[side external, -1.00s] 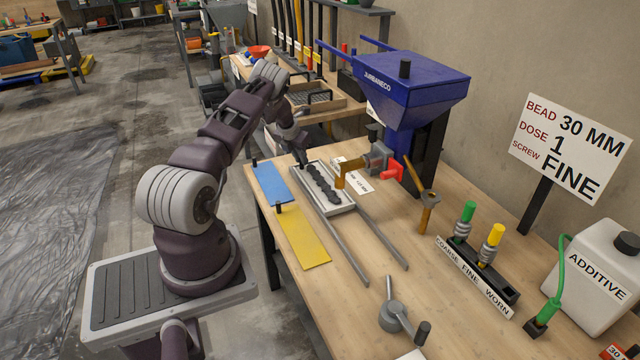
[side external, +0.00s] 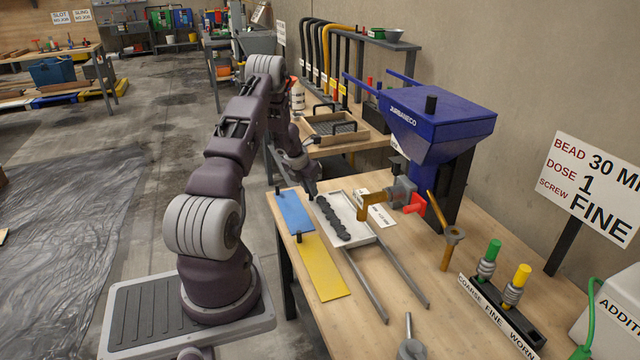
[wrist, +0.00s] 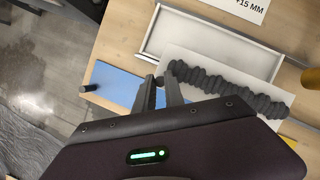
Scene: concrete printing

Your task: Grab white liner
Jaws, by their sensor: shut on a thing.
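The white liner (wrist: 215,66) shows in the wrist view as a pale sheet with a dark ridged bead (wrist: 228,82) lying across it. It sits skewed against the shallow tray (wrist: 152,32), partly over the tray's near edge. My gripper (wrist: 161,82) is shut at the liner's left end; its fingers hide the gripped edge. In the side view, my gripper (side external: 312,190) is at the far left corner of the tray (side external: 362,232), and the bead (side external: 333,218) lies along the tray's left side. The liner is hard to tell from the tray there.
A blue plate (side external: 292,212) and a yellow plate (side external: 322,268) lie left of the tray. Two grey rails (side external: 400,268) run from its near end. A blue hopper machine (side external: 435,125) with an orange-brown nozzle (side external: 370,203) stands to the right.

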